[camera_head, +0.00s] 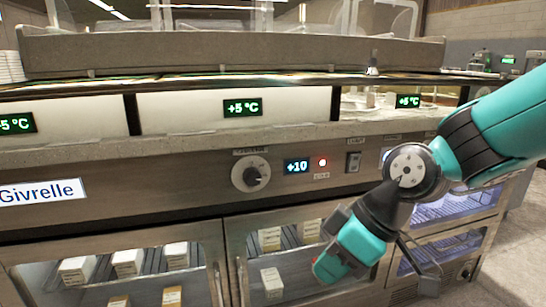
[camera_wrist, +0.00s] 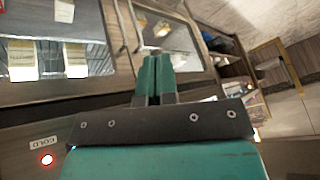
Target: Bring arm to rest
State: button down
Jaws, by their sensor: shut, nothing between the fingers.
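My arm (camera_head: 500,125) is teal and dark grey. It comes in from the right of the head view and bends down in front of the refrigerated counter (camera_head: 120,215). Its teal lower end (camera_head: 355,245) hangs in front of the glass doors. In the wrist view my gripper (camera_wrist: 157,62) shows as two teal fingers side by side, shut with nothing between them. The fingers point toward the cabinet front and touch nothing that I can make out. In the head view I cannot make out the fingers clearly.
The counter front has a round dial (camera_head: 250,174), a "+10" display (camera_head: 296,166), a lit red lamp (camera_head: 322,162) and a switch (camera_head: 353,161). Green "+5 °C" displays (camera_head: 243,107) sit above. Cartons (camera_head: 128,262) stand behind the glass doors. Open floor (camera_head: 525,240) lies at the right.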

jog(key=s+d+r+m+h+p, duration=0.1)
jog(key=s+d+r+m, duration=0.25)
jog(key=s, duration=0.25)
jog(key=s+d+r+m+h+p, duration=0.1)
jog(key=s+d+r+m+p, duration=0.1)
jog(key=s+d+r, duration=0.3)
notch_tip(320, 180, up, 36)
jog(key=s+a+p, duration=0.1)
jog(key=a+p, duration=0.1)
jog(key=p, duration=3.5)
jog(key=shift+g+p, duration=0.3)
jog(key=shift+a+n, duration=0.1)
jog(key=shift+n, duration=0.15)
